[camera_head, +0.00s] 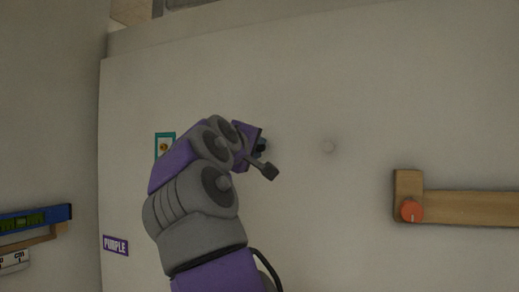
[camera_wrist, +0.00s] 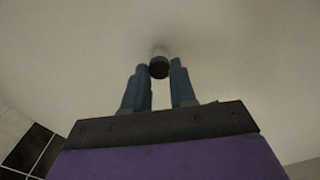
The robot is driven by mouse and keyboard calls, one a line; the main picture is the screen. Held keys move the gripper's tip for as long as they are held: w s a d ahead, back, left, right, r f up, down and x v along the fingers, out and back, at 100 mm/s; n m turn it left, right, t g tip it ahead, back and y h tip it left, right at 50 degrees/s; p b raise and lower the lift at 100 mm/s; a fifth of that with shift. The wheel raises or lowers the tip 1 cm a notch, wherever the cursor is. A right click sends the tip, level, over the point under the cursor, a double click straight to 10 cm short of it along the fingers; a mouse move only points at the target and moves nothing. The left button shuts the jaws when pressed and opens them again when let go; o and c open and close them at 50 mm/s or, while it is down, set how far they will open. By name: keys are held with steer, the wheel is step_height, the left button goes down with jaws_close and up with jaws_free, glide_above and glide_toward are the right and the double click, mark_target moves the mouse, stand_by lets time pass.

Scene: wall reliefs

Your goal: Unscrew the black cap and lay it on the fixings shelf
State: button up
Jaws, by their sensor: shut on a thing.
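The black cap (camera_wrist: 159,68) shows in the wrist view, at the end of a pale stub (camera_wrist: 160,50) on the light wall. My gripper (camera_wrist: 159,70) has its two blue fingers on either side of the cap, shut on it. In the head view my gripper (camera_head: 262,145) is at the wall, and the arm hides the cap. No shelf is labelled as the fixings shelf; a wooden shelf-like piece (camera_head: 465,207) is on the wall at the right.
A small pale round bump (camera_head: 329,146) is on the wall right of my gripper. A teal-framed picture (camera_head: 165,145), a PURPLE sign (camera_head: 116,245) and a blue ledge (camera_head: 35,217) are at the left.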

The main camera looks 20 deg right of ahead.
steer(key=shift+n+p, duration=0.4)
steer(key=shift+n, duration=0.1)
steer(key=shift+f, duration=0.15)
steer(key=shift+n+p, duration=0.45)
steer(key=shift+n, duration=0.05)
steer(key=n+p, duration=0.2)
steer(key=p, duration=0.1)
steer(key=shift+n, duration=0.4)
steer(key=shift+f+p, duration=0.15)
steer(key=shift+p, duration=0.15)
steer(key=shift+n, duration=0.3)
steer(key=n, duration=0.2)
steer(key=shift+f+n, duration=0.1)
steer(key=shift+n, duration=0.3)
jaws_close()
steer(key=shift+n, duration=1.1)
